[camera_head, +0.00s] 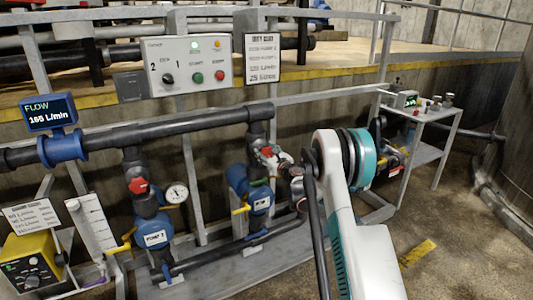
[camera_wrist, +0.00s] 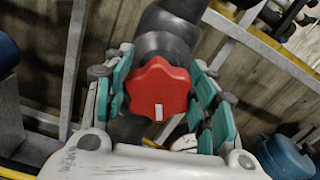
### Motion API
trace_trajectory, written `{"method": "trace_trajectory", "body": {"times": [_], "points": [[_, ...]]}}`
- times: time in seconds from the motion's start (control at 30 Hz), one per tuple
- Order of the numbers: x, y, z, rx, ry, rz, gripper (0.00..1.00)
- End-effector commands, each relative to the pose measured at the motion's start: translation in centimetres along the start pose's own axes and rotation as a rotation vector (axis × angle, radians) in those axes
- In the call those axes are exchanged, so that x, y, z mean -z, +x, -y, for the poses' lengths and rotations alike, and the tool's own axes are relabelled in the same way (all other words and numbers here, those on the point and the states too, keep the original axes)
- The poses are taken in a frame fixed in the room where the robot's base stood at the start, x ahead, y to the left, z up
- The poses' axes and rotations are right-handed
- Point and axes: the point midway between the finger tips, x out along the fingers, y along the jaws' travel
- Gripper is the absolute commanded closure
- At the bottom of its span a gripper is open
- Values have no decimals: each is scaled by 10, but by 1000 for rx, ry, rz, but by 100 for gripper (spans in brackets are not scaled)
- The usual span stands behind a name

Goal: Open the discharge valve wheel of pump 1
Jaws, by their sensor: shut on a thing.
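A red lobed valve wheel (camera_wrist: 158,88) with a white mark on its face sits on a dark pipe in the wrist view. My gripper (camera_wrist: 163,100) has its teal finger pads on both sides of the wheel and is shut on it. In the head view my gripper (camera_head: 274,156) reaches the red wheel (camera_head: 266,152) above the right blue pump (camera_head: 259,200), partly covering it. A second red wheel (camera_head: 138,186) sits above the left blue pump (camera_head: 155,238), away from my gripper. The pump labels are too small to read surely.
A flow display (camera_head: 49,112) reads about 165 L/min. A control panel (camera_head: 190,66) has a green and an orange lamp lit. A gauge (camera_head: 176,192) stands beside the left riser. A horizontal pipe (camera_head: 185,128) runs above the pumps. A small side table (camera_head: 425,113) stands at right.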

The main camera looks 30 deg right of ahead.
Motion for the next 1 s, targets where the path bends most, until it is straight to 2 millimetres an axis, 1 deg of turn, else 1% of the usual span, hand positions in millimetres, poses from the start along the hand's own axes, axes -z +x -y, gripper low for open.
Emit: {"method": "trace_trajectory", "body": {"times": [0.7, 1.0], "points": [[3, -1, -4, -1, -679, 0, 72], [4, -1, -5, -1, -924, 0, 72]]}}
